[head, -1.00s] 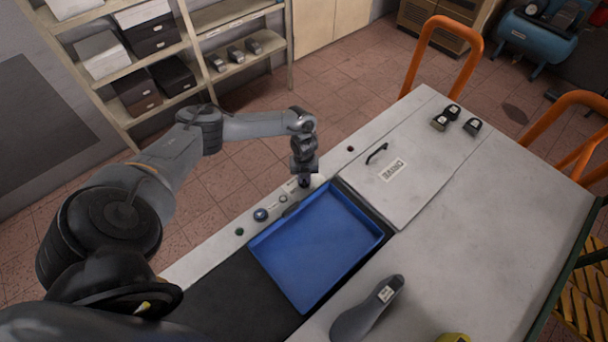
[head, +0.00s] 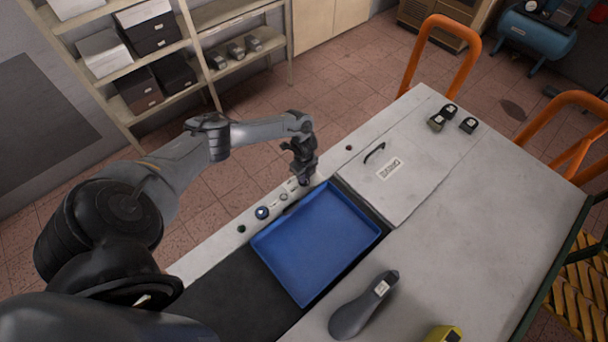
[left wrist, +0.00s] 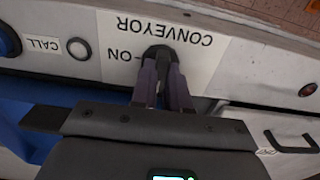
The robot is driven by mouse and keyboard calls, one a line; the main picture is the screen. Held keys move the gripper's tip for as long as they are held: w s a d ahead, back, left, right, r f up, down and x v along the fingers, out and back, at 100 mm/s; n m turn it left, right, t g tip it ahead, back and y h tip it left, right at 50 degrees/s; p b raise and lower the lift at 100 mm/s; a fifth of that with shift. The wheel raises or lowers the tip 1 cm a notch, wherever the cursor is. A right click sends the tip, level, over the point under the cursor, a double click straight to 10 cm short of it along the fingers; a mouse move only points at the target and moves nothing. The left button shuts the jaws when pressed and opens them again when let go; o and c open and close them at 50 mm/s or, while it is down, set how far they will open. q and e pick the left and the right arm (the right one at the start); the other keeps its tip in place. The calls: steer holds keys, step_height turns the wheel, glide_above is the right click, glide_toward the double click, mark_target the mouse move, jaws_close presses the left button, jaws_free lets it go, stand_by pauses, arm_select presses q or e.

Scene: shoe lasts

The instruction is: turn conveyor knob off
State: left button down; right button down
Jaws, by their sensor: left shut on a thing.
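The dark conveyor knob (left wrist: 158,53) sits on the pale control strip in the left wrist view. The upside-down words CONVEYOR and ON are printed beside it. My left gripper (left wrist: 164,72) is shut on the knob, with a finger on each side. The fingers cover part of the knob, and I cannot tell its exact angle. In the head view my left gripper (head: 304,181) points down at the strip beside the blue tray and hides most of the knob. My right gripper is in neither view.
A blue tray (head: 316,240) lies on the black belt (head: 240,298) close to the gripper. A grey shoe last (head: 362,307) lies on the table. A handled lid (head: 405,185) is at the right.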

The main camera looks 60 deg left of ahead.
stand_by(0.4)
arm_select(q)
steer(key=c, duration=1.1)
jaws_free()
steer(key=shift+r, duration=0.15)
step_height(320, 180, up, 11)
steer(key=shift+f, duration=0.2)
